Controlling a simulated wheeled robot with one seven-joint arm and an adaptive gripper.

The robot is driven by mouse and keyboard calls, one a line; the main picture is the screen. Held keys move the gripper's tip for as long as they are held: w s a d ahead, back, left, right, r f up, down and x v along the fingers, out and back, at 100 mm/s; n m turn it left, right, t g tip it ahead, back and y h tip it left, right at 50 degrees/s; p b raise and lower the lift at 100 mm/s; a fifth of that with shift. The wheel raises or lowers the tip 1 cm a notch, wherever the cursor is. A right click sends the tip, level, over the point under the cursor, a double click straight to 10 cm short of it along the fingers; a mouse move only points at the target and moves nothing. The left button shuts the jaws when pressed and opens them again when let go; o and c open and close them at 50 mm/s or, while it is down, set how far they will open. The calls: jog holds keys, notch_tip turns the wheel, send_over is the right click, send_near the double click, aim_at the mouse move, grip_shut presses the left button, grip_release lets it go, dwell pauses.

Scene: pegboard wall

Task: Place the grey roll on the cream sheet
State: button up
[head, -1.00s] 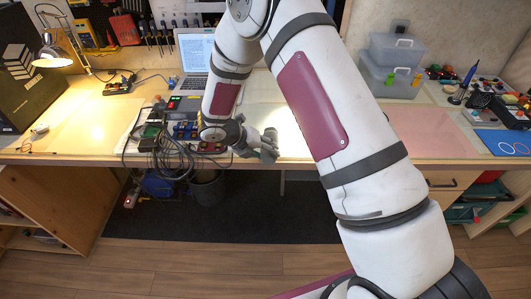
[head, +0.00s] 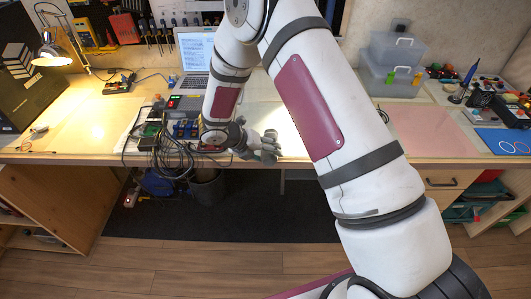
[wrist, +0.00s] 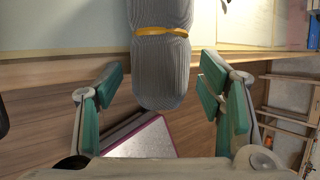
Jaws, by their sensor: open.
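The grey roll (wrist: 163,60) is ribbed, with a yellow band around it, and shows at the top middle of the wrist view. Its near end lies between the spread teal-padded fingers of my gripper (wrist: 161,84), with visible gaps on both sides. My gripper is open and holds nothing. In the head view my gripper (head: 264,148) is at the bench's front edge, and I cannot tell the roll from it there. A pale cream area (wrist: 245,22) right of the roll in the wrist view may be the cream sheet; its outline is unclear.
Cables and small devices (head: 172,150) crowd the bench left of my gripper, before a laptop (head: 198,55). A pink mat (head: 435,130), a blue mat (head: 505,141) and clear boxes (head: 395,60) are at the right. My arm covers the middle of the bench.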

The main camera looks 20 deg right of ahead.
jog(key=shift+s, duration=0.1)
jog(key=v, duration=1.4)
jog(key=shift+s, duration=0.2)
